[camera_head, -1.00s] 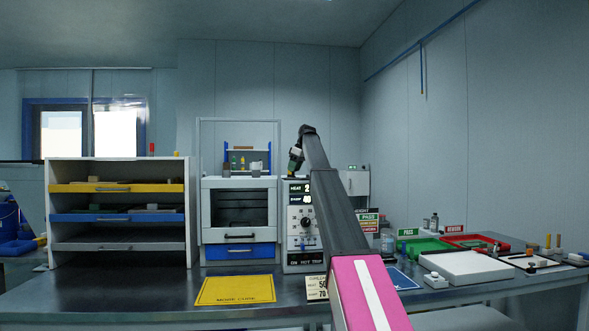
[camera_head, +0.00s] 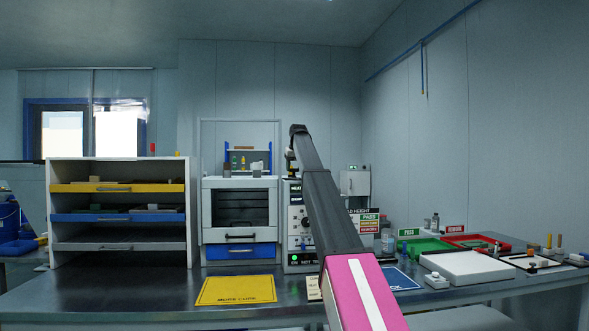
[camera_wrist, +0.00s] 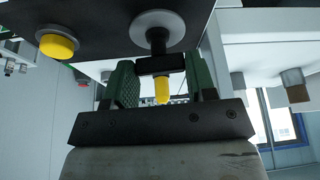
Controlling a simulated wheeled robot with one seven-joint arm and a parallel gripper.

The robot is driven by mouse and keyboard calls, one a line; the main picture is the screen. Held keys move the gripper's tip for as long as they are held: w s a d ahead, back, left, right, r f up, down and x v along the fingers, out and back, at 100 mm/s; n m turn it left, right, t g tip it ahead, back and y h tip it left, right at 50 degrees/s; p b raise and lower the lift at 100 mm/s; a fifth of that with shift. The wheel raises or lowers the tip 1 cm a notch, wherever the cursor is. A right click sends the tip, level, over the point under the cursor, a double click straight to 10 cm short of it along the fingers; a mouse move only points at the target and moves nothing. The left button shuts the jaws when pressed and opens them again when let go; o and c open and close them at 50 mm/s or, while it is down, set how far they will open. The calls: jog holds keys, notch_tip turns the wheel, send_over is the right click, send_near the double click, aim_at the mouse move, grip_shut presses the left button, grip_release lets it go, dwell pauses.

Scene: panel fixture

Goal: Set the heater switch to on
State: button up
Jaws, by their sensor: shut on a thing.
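The heater panel (camera_head: 293,240) stands to the right of the oven in the head view, and my arm covers its right part. A green lamp (camera_head: 294,258) glows at its lower left, above the ON lettering. In the wrist view the switch has a round grey base (camera_wrist: 157,30), a black bar (camera_wrist: 160,65) and a yellow tip (camera_wrist: 162,90). My gripper (camera_wrist: 162,80) has its green-padded fingers on both sides of the bar, shut on it. In the head view my arm hides the switch and fingertips.
A round yellow piece (camera_wrist: 57,45) sits beside the switch in the wrist view. The oven (camera_head: 239,222) and a drawer cabinet (camera_head: 190,215) stand left of the panel. A yellow mat (camera_head: 235,290) lies in front. Trays, including a green one (camera_head: 428,247), are at right.

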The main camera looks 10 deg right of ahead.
jog(key=shift+m+h, duration=0.3)
jog(key=shift+m, duration=0.4)
jog(key=o, duration=0.9)
jog(key=shift+o, duration=0.2)
jog(key=shift+r, duration=0.15)
jog(key=v, duration=1)
jog(key=shift+r, duration=0.3)
jog(key=shift+s+a, duration=0.1)
jog(key=shift+s, duration=0.1)
